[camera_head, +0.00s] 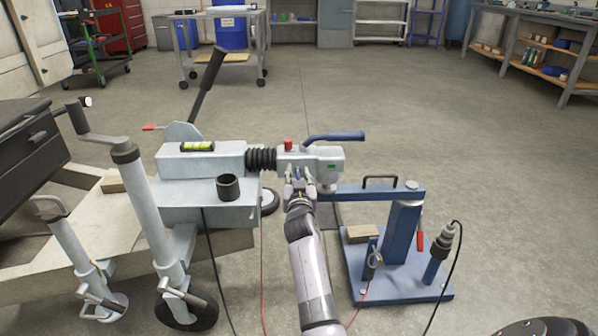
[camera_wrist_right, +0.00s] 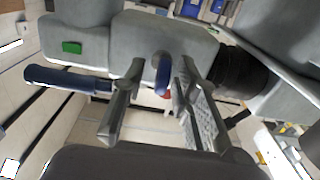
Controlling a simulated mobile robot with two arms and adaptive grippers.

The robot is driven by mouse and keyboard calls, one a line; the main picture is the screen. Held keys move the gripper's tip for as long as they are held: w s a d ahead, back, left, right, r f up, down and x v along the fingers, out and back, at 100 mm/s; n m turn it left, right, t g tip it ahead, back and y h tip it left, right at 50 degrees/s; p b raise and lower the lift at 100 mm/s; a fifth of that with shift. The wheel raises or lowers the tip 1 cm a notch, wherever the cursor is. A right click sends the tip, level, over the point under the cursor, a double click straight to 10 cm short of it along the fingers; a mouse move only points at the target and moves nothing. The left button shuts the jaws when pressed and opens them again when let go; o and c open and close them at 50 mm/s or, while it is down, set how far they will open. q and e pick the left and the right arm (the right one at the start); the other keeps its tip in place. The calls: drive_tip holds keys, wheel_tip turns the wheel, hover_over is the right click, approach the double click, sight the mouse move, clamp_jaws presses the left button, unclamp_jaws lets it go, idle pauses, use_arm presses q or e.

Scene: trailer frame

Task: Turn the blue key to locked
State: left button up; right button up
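The blue key (camera_wrist_right: 163,76) shows in the right wrist view as a small rounded blue tab on the side of the grey coupling head (camera_wrist_right: 150,38). In the head view the coupling head (camera_head: 325,158) is at the end of the drawbar, and my gripper hides the key. My right gripper (camera_head: 300,186) is right at the coupling's near side. In the wrist view its two fingers (camera_wrist_right: 155,112) are apart, one on each side of the key, with visible gaps. Whether either finger touches it, I cannot tell. My left gripper is not in view.
A blue lever handle (camera_head: 335,137) and a red knob (camera_head: 288,145) sit on the coupling. A black bellows (camera_head: 261,159) is to its left. A blue stand (camera_head: 400,235) is at the right. Jack posts (camera_head: 150,215) stand at the left.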

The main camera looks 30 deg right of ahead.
drive_tip(key=shift+c, duration=0.2)
clamp_jaws()
idle(0.4)
